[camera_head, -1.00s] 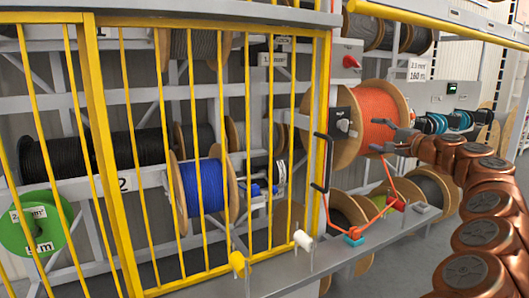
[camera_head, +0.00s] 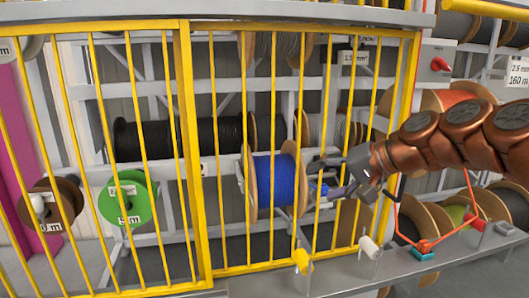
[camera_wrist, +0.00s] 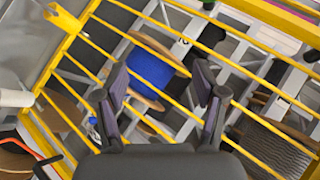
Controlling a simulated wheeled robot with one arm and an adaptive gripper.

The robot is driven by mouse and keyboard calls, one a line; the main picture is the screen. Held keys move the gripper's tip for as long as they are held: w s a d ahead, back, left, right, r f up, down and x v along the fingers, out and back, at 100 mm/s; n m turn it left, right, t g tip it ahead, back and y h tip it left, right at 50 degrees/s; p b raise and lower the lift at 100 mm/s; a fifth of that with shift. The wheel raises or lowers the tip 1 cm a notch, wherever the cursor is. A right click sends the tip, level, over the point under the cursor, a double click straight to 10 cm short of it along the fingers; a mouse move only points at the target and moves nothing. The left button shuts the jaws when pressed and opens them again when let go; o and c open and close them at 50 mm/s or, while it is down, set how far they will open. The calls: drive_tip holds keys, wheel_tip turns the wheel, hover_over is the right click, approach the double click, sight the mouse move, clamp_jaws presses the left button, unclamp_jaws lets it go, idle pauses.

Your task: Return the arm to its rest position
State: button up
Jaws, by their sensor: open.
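My gripper (camera_head: 322,177) is at the end of my copper-coloured arm, which reaches in from the right in the head view. It is in front of the yellow barred gate, just right of the blue cable reel (camera_head: 275,182) behind the bars. In the wrist view the two fingers of my gripper (camera_wrist: 163,95) stand apart with nothing between them. The blue reel (camera_wrist: 150,70) shows beyond the fingers, behind the yellow bars. I cannot tell whether the fingers touch the bars.
The yellow gate (camera_head: 198,165) spans the left and middle. A green reel (camera_head: 127,204) and a black reel (camera_head: 165,137) are behind it. An orange reel (camera_head: 455,97) is partly hidden by my arm. A grey ledge (camera_head: 470,250) runs along the front right.

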drive_tip(key=s+a+f+n+g+h+p, duration=0.1)
drive_tip(key=s+a+f+g+h, duration=0.1)
drive_tip(key=s+f, duration=0.4)
drive_tip(key=s+a+f+n+g+h+p, duration=0.1)
drive_tip(key=s+a+f+n+g, duration=0.15)
drive_tip(key=s, duration=0.55)
drive_tip(key=s+d+f+g+h+p, duration=0.1)
drive_tip(key=s+d+f, duration=0.4)
drive_tip(key=s, duration=0.5)
drive_tip(key=s+d+f+g+h+p, duration=0.1)
drive_tip(key=s+d+f+h, duration=0.3)
drive_tip(key=s, duration=0.6)
wheel_tip(320, 180, down, 2)
drive_tip(key=shift+d+f+g+h+p, duration=0.1)
drive_tip(key=shift+d+g+h+p, duration=0.35)
drive_tip(key=shift+g, duration=0.4)
drive_tip(key=shift+s+a, duration=0.1)
